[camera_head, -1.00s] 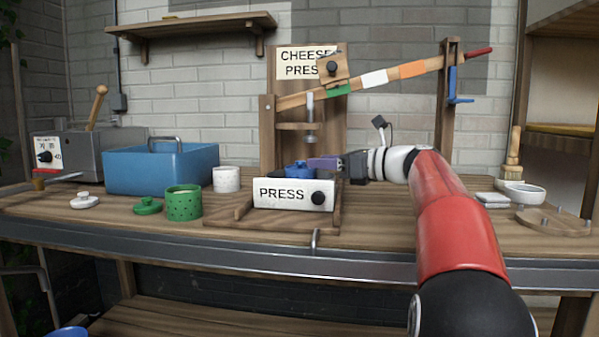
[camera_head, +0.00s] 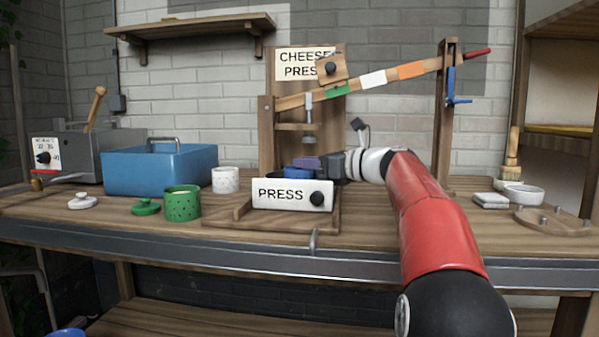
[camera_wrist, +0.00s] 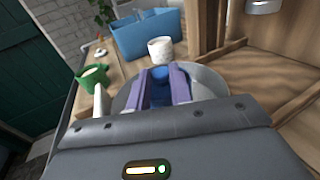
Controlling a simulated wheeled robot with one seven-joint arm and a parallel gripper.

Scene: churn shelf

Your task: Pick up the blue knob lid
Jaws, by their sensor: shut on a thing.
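The blue knob lid (camera_head: 298,173) is low behind the white PRESS sign, under the cheese press screw, and is partly hidden by the sign and my gripper. My gripper (camera_head: 308,163) has purple fingers and reaches in from the right. In the wrist view, my gripper (camera_wrist: 162,85) is shut on the blue knob lid (camera_wrist: 158,90), which shows between the two fingers. A round grey metal surface lies around and below it. Whether the lid touches what is under it cannot be told.
The press screw (camera_head: 308,125) hangs just above my gripper, and the PRESS sign (camera_head: 280,195) stands in front. A white cup (camera_head: 226,180), green perforated mould (camera_head: 182,204), green lid (camera_head: 146,206), white lid (camera_head: 82,202) and blue bin (camera_head: 150,172) stand to the left.

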